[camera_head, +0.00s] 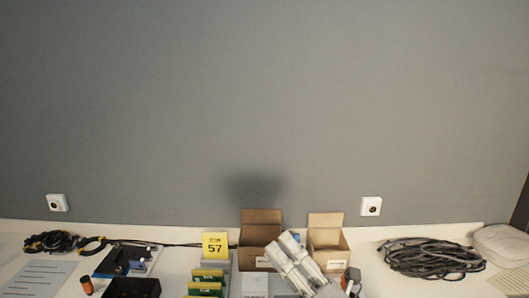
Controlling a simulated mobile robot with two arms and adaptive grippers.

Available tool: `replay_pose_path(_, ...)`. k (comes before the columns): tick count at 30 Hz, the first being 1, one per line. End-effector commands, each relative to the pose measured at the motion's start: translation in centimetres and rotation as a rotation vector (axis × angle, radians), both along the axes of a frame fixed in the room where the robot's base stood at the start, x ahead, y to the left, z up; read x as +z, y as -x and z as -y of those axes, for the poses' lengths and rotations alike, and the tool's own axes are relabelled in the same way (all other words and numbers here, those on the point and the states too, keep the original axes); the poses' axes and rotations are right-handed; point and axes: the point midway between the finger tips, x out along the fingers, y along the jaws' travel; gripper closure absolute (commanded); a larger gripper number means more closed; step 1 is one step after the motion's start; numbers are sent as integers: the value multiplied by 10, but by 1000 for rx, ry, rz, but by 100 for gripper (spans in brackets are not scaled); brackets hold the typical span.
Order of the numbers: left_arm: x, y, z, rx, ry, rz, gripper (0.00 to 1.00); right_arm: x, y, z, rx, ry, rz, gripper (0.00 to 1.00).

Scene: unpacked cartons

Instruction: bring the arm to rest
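My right gripper (294,262) appears to be the pale grey-white tilted form at the bottom centre, coming up from the lower right. It overlaps the two open cardboard cartons in the picture; I cannot tell whether it touches them. Its fingertips are too small and blurred to tell whether they are open or shut, and I make out no held thing. My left gripper is not in view. The left carton (261,229) and right carton (327,237) stand with their back flaps up.
A black box (132,288) and coiled black cable (49,242) lie left. A large dark cable coil (431,258) and white case (502,245) lie right. A grey wall (265,110) rises behind.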

Motion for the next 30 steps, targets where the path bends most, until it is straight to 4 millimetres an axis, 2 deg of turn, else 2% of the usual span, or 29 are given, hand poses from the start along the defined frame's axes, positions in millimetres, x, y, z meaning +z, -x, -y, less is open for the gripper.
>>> replay_pose_path(1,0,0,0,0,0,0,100,-5,-5,20,-55,-109,-93,66)
replay_pose_path(5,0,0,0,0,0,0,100,-30,-18,73,-200,-380,-340,66)
replay_pose_path(8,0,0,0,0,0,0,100,-66,-19,112,-313,-573,-541,66)
replay_pose_path(9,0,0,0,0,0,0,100,-83,-16,126,-359,-646,-624,66)
replay_pose_path(13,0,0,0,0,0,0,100,-148,6,162,-515,-867,-901,66)
replay_pose_path(17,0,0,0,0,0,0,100,-215,49,182,-677,-1056,-1186,66)
replay_pose_path(18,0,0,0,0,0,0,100,-234,66,185,-728,-1105,-1271,66)
replay_pose_path(21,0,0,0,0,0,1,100,-271,109,187,-840,-1202,-1462,66)
replay_pose_path(24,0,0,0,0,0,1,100,-297,150,184,-940,-1265,-1624,66)
replay_pose_path(30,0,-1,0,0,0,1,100,-326,225,173,-1110,-1335,-1892,66)
